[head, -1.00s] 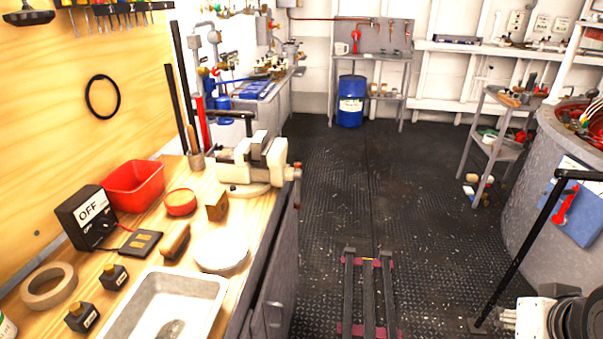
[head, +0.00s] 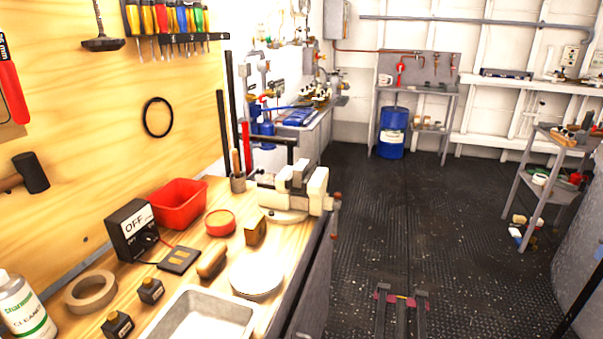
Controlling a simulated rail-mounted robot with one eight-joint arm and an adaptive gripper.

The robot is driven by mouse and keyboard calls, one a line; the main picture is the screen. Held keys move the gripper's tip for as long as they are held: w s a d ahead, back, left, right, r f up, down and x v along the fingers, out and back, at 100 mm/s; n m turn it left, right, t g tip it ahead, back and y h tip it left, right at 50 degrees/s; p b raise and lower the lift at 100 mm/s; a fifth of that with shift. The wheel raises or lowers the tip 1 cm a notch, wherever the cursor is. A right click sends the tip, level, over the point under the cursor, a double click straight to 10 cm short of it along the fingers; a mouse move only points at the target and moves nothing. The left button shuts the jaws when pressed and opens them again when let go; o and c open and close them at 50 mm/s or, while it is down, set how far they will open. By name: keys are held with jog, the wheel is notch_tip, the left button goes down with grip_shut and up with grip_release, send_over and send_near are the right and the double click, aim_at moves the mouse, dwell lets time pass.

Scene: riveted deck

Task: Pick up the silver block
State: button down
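I cannot make out a separate silver block with certainty. On the bench, the cream vise (head: 316,190) has pale grey blocky parts (head: 284,178) at its jaws. I cannot tell whether one of them is a loose block. A silver metal tray (head: 208,312) stands at the bench front, cut off by the lower picture edge, so most of its inside is hidden.
The wooden bench also holds a red bin (head: 178,207), a black OFF box (head: 131,230), a round white-topped thing (head: 256,276), a tan block (head: 255,230), a tape roll (head: 91,291) and a cleaner bottle (head: 24,308). The dark floor (head: 400,220) right of the bench is largely clear.

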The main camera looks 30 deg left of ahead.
jog(key=shift+c, duration=1.8)
grip_release()
